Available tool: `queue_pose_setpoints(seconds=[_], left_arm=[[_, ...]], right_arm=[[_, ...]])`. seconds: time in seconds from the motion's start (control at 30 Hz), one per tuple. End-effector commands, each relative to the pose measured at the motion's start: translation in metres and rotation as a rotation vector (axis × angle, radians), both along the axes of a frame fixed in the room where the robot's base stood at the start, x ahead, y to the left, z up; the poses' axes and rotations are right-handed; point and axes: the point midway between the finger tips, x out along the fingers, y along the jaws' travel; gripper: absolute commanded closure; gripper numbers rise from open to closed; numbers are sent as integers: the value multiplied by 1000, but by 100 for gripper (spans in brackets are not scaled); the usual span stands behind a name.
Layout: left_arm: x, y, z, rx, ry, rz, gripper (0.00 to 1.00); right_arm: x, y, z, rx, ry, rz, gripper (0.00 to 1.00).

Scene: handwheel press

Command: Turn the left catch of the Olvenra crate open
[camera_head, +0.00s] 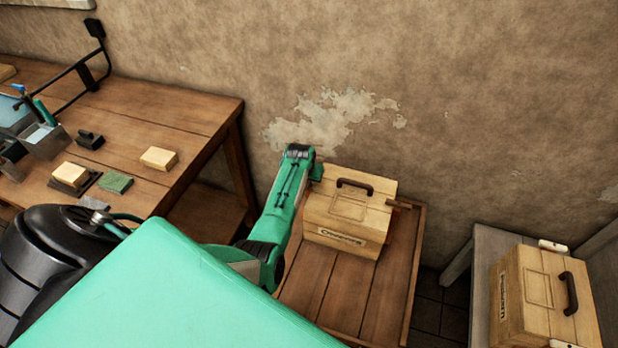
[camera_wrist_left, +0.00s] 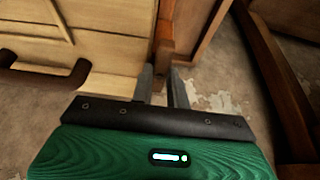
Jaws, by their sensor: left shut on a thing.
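The light wooden crate (camera_head: 345,212) with a dark handle (camera_head: 354,186) stands on a low wooden table; the label on its front is too small to read surely. Its lid looks closed. My left gripper (camera_head: 316,172) is at the crate's left end. In the left wrist view my left gripper (camera_wrist_left: 162,75) is shut on the left catch (camera_wrist_left: 165,48), a brown wooden piece beside the crate's wall (camera_wrist_left: 105,52). The fingers hide part of the catch, so its exact angle is unclear. The right catch (camera_head: 401,204) sticks out at the crate's other end. My right gripper is not in view.
A second wooden crate (camera_head: 541,295) with a dark handle and pale catches stands on a grey bench at the right. A workbench (camera_head: 170,112) with blocks and a tool holder is at the left. The low table (camera_head: 378,302) is bare in front of the crate.

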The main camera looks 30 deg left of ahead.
Motion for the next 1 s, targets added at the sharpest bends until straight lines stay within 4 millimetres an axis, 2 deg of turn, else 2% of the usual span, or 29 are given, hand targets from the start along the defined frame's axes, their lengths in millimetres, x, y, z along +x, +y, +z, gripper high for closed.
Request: queue_pose_setpoints(seconds=[0.1, 0.13, 0.23, 0.67, 1.0], left_arm=[[1, 0, 1, 2, -3, -1, 100], [1, 1, 1, 2, -3, -1, 80], [1, 0, 1, 2, -2, -1, 62], [-2, 0, 7, 1, -1, 0, 62], [-20, -5, 51, 2, -4, 0, 62]], right_arm=[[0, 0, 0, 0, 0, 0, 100], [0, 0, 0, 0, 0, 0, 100], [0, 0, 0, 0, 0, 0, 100], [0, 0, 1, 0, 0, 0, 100], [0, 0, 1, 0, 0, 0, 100]])
